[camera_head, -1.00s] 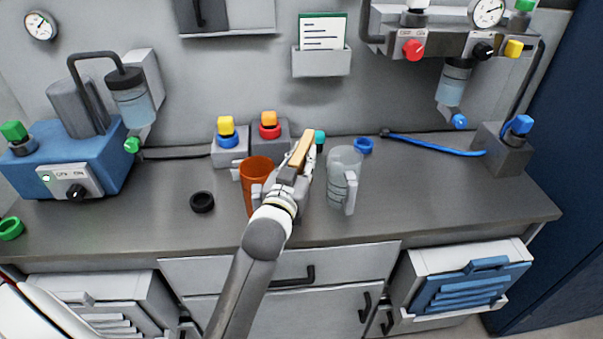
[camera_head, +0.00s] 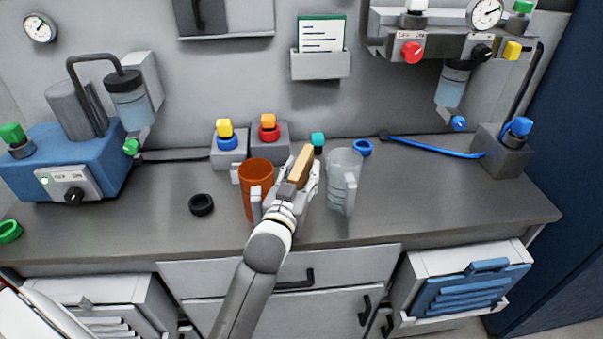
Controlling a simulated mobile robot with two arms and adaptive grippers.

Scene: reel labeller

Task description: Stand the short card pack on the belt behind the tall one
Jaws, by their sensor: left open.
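I see no card pack and no belt; the view shows a grey workbench (camera_head: 400,210) with jugs and machines. My left gripper (camera_head: 302,178) is over the middle of the bench, between an orange jug (camera_head: 257,174) and a clear jug (camera_head: 343,172). Its fingers are open. A tan block (camera_head: 301,164) shows at the fingers; I cannot tell whether it touches them or the bench. The gripper hides part of the bench behind it. My right gripper is not in view.
A blue machine (camera_head: 65,150) stands at left. Grey blocks with coloured caps (camera_head: 228,150) and a teal-topped item (camera_head: 318,141) stand at the back. A blue hose (camera_head: 435,144) runs at back right. The front right is clear.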

